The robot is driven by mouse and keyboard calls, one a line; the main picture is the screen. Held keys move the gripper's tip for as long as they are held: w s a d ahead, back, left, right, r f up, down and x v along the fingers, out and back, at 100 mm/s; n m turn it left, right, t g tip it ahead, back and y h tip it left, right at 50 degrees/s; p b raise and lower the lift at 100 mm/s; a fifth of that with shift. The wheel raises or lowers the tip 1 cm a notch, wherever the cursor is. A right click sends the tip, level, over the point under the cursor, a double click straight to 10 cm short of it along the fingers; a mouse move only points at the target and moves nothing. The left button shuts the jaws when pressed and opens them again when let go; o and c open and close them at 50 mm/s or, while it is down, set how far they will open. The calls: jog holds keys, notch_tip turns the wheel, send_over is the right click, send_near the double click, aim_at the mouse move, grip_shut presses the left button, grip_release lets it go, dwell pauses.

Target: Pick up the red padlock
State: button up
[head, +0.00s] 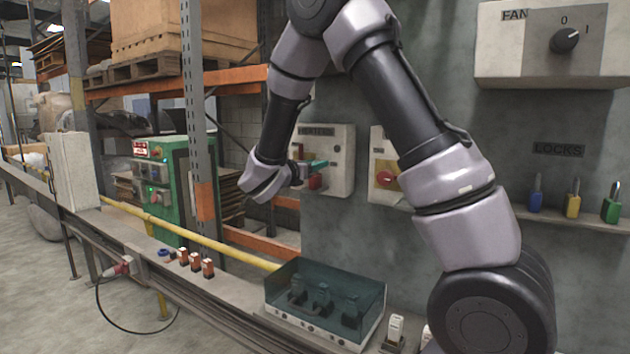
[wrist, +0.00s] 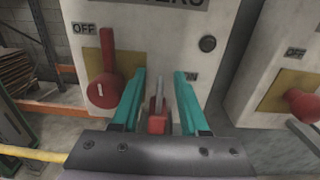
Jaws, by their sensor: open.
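The red padlock (wrist: 157,123), with a grey shackle standing up, is between the two teal fingers of my gripper (wrist: 159,76) in the wrist view. The fingers are open, one on each side of it, with a visible gap to each. The padlock's lower part is hidden by the gripper body. In the head view my gripper (head: 314,164) is at the front of the left wall box. A red patch shows just below the teal finger there; I cannot tell whether it is the padlock or the switch handle.
A red switch handle (wrist: 106,85) on a yellow plate is close left of my fingers. A second box with a red knob (head: 386,178) is to the right. Blue, yellow and green padlocks (head: 573,201) are farther right. A clear-covered case (head: 325,300) stands on the ledge below.

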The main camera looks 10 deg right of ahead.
grip_shut()
dwell(1.4)
